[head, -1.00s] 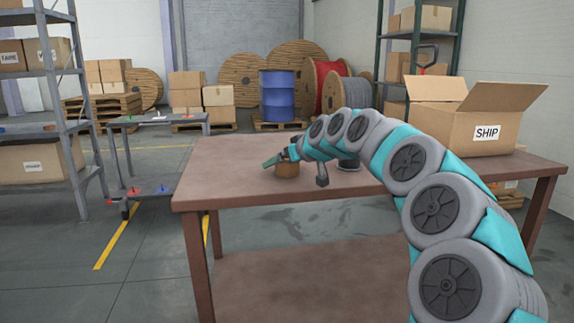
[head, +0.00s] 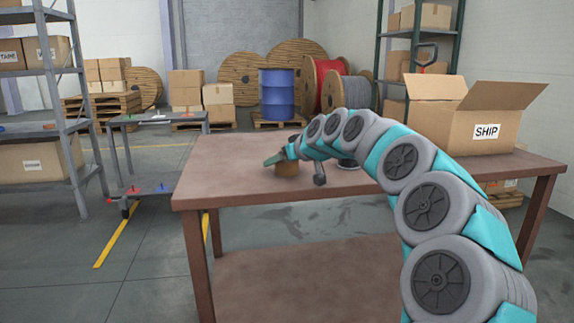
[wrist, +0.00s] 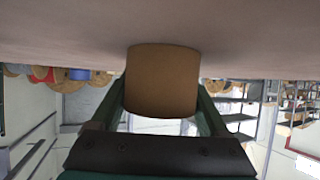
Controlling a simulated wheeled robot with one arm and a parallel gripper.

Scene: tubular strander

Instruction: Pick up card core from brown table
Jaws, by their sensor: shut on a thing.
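The card core (head: 287,169) is a short brown cylinder at the far left part of the brown table (head: 235,185). It also shows large in the middle of the wrist view (wrist: 162,82), between the two green fingers of my gripper (wrist: 162,105). My gripper (head: 277,159) is shut on the card core, one finger on each side. In the wrist view the core's end meets the tabletop (wrist: 60,35), and I cannot tell whether there is a gap. My gripper hides part of the core's top in the head view.
An open carton marked SHIP (head: 480,130) stands at the table's right end. A small grey round item (head: 348,163) is partly hidden behind my arm. A grey cart (head: 150,160) stands left of the table. The table's front left is clear.

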